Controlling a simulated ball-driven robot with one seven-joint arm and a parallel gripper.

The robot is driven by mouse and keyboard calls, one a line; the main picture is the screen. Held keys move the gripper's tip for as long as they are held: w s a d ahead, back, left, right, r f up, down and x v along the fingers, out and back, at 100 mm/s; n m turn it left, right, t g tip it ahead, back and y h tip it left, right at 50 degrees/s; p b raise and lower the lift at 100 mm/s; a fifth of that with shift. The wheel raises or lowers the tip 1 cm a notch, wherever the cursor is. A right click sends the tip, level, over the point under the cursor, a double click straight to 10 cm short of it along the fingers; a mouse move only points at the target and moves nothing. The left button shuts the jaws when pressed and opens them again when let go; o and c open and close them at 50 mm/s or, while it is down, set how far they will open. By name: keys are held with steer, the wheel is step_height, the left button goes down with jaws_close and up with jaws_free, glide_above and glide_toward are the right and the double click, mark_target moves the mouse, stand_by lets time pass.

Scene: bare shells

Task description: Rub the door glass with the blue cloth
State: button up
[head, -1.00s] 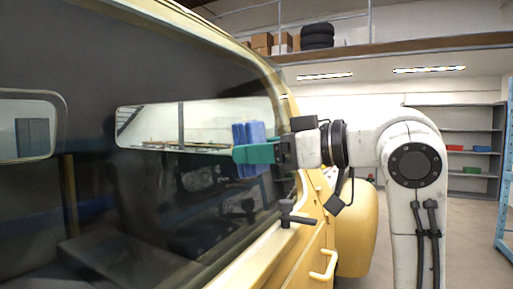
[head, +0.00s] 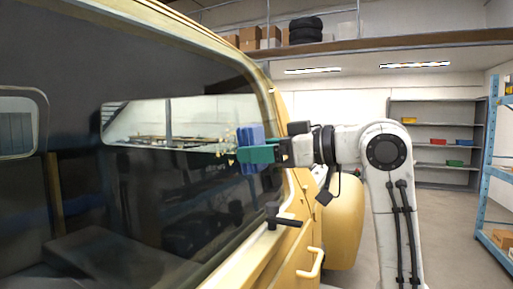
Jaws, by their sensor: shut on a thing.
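The blue cloth (head: 246,136) is held upright in my gripper (head: 257,153), whose green fingers are shut on it. The cloth is in front of the dark door glass (head: 190,215) of the yellow vehicle, near the glass's right edge. I cannot tell whether the cloth touches the glass. The glass shows reflections and a bright strip behind the cloth. The far finger is mostly hidden behind the cloth.
Grey shelves (head: 435,112) stand at the back right, a blue rack (head: 490,160) at the right edge. Open floor lies between the vehicle and the rack.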

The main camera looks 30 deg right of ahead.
mark_target(260, 134)
steer(key=shift+w+r+p, duration=0.1)
steer(key=shift+r+p, duration=0.6)
steer(key=shift+r, duration=0.1)
steer(key=shift+s+a, duration=0.5)
steer(key=shift+a, duration=0.3)
steer(key=shift+s+a, duration=0.5)
steer(key=shift+a, duration=0.25)
steer(key=shift+s+a, duration=1.05)
steer(key=shift+a, duration=0.3)
steer(key=shift+s+a, duration=1)
steer(key=shift+a, duration=0.3)
steer(key=shift+w+a+r+p, duration=0.1)
steer(key=shift+w+r+p, duration=0.05)
steer(key=shift+r+p, duration=0.75)
steer(key=shift+w+d+f+p, duration=0.1)
steer(key=shift+w+d+p, duration=0.2)
steer(key=shift+w+d, duration=0.5)
steer(key=shift+w+d+f+p, duration=0.1)
steer(key=shift+w+d+p, duration=0.35)
steer(key=shift+d, duration=0.7)
steer(key=shift+w+d+p, duration=0.15)
steer(key=shift+w+d, duration=0.6)
steer(key=shift+d, duration=0.2)
steer(key=shift+w+d+p, duration=0.4)
steer(key=shift+w+d, duration=0.7)
steer(key=shift+d, duration=0.25)
steer(key=shift+p+v, duration=0.3)
steer(key=shift+v, duration=2.75)
